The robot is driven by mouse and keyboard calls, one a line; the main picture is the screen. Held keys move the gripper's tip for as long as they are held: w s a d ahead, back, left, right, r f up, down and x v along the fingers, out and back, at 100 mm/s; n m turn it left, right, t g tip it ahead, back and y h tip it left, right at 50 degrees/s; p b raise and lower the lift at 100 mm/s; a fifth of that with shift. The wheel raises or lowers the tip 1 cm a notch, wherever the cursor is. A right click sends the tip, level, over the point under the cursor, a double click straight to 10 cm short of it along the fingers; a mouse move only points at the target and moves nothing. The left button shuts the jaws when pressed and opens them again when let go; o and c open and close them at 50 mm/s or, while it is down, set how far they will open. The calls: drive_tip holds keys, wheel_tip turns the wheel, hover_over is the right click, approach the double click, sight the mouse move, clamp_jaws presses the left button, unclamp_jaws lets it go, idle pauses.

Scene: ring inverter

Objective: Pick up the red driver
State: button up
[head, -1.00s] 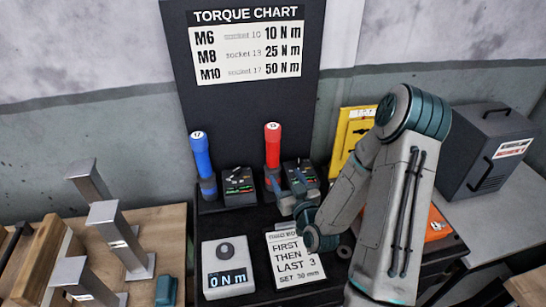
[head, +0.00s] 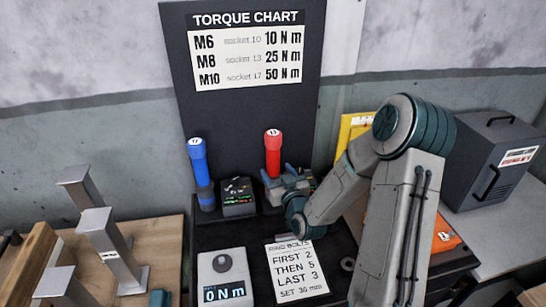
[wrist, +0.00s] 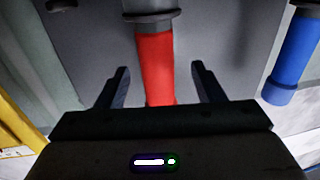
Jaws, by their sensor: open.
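The red driver (head: 273,153) stands upright at the back of the dark bench, with a white label on its top. My gripper (head: 279,182) is at its lower part, partly hidden behind my arm links. In the wrist view the red driver (wrist: 156,66) lies between the two open fingers of my gripper (wrist: 158,80), with a gap on each side. A dark collar shows on the driver at the top of the wrist view.
A blue driver (head: 198,162) stands to the left, with a charger (head: 238,196) between the two. A torque display (head: 224,280) and a bolt-order card (head: 295,272) lie in front. A yellow case (head: 354,128) and a grey box (head: 490,155) are at the right.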

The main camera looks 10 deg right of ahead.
sight(275, 166)
drive_tip(key=w, duration=0.1)
drive_tip(key=w+p, duration=0.2)
drive_tip(key=w, duration=0.1)
drive_tip(key=shift+w+a+r, duration=0.1)
drive_tip(key=shift+r, duration=0.25)
drive_tip(key=shift+w+a+f, duration=0.1)
drive_tip(key=shift+w+f, duration=0.05)
drive_tip(key=shift+w, duration=0.35)
drive_tip(key=c, duration=1.2)
